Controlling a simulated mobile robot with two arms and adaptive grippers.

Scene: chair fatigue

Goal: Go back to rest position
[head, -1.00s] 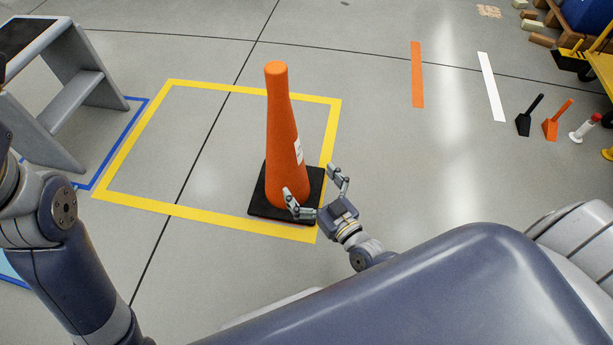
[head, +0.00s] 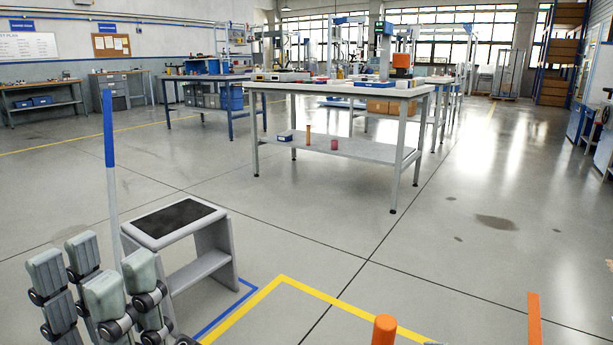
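My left gripper (head: 93,275) is at the lower left of the head view, with its fingers pointing up. The fingers stand apart and I see nothing held between them. The base of the gripper is cut off by the bottom edge. My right gripper is not in view. The orange cone (head: 384,330) shows only its top at the bottom edge, well to the right of my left gripper and apart from it.
A grey step stool (head: 212,265) with a black top stands just behind my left gripper. A white pole (head: 114,200) with a blue upper part rises beside it. Yellow floor tape (head: 330,297) runs in front. A long workbench (head: 340,92) stands farther back, with open floor between.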

